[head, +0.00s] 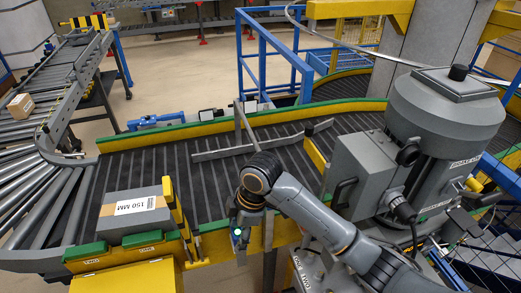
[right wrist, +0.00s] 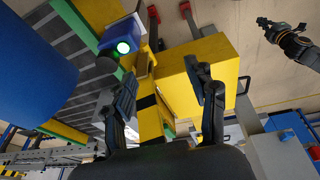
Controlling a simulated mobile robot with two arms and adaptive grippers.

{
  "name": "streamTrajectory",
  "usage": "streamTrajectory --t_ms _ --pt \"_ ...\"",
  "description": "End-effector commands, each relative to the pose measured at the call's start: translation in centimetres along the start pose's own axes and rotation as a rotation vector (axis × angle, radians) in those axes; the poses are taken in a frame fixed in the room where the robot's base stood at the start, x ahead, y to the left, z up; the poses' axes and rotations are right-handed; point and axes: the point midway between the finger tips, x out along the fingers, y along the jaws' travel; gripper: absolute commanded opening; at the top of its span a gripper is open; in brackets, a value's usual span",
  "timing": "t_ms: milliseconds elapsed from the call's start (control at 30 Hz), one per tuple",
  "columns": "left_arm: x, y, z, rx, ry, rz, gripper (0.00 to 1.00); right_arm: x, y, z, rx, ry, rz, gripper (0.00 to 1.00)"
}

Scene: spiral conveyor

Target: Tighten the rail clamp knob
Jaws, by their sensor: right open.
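My right gripper (head: 243,230) hangs over the front edge of the conveyor in the head view, its fingers hard to make out there. In the right wrist view the right gripper (right wrist: 163,92) is open, its two dark fingers wide apart with nothing held. A yellow-and-black striped post (right wrist: 150,118) shows beyond and between them. A dark round knob-like part (right wrist: 107,65) shows left of the fingers, apart from them; I cannot tell whether it is the rail clamp knob. A dark gripper (right wrist: 270,24), seemingly my left, shows at top right; its jaws are unclear.
A green-lit device (head: 237,232) is close to my right gripper. A grey box labelled 150 MM (head: 135,218) sits on the conveyor's front left. A yellow cabinet (head: 128,279) stands below it. A large grey motor unit (head: 445,105) blocks the right side.

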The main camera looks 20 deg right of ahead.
Motion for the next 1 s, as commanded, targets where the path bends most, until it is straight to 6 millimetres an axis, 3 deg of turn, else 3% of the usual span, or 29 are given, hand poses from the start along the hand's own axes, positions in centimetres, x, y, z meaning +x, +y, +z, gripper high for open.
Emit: streamTrajectory --t_ms 267,467,567,800,900,1000 --pt "0.0 0.1 0.3 0.0 -0.004 0.001 0.0 -3.1 3.2 0.1 -0.13 -0.057 -0.022 0.57" --pt "-0.1 0.1 0.9 0.001 -0.011 0.002 0.0 -7.0 6.3 0.6 -0.242 -0.118 -0.048 0.57" --pt "0.0 0.1 0.6 0.001 -0.008 0.001 0.0 -10.3 8.3 1.1 -0.303 -0.156 -0.065 0.57" --pt "0.0 -0.1 -0.1 0.001 0.002 -0.001 0.0 -21.1 12.4 2.9 -0.42 -0.224 -0.106 0.57" --pt "0.0 -0.1 -0.1 0.001 0.002 -0.001 0.0 -24.5 13.2 3.5 -0.445 -0.231 -0.115 0.57" --pt "0.0 -0.1 -0.1 0.002 0.001 -0.002 0.0 -26.5 13.5 3.7 -0.458 -0.231 -0.119 0.57"
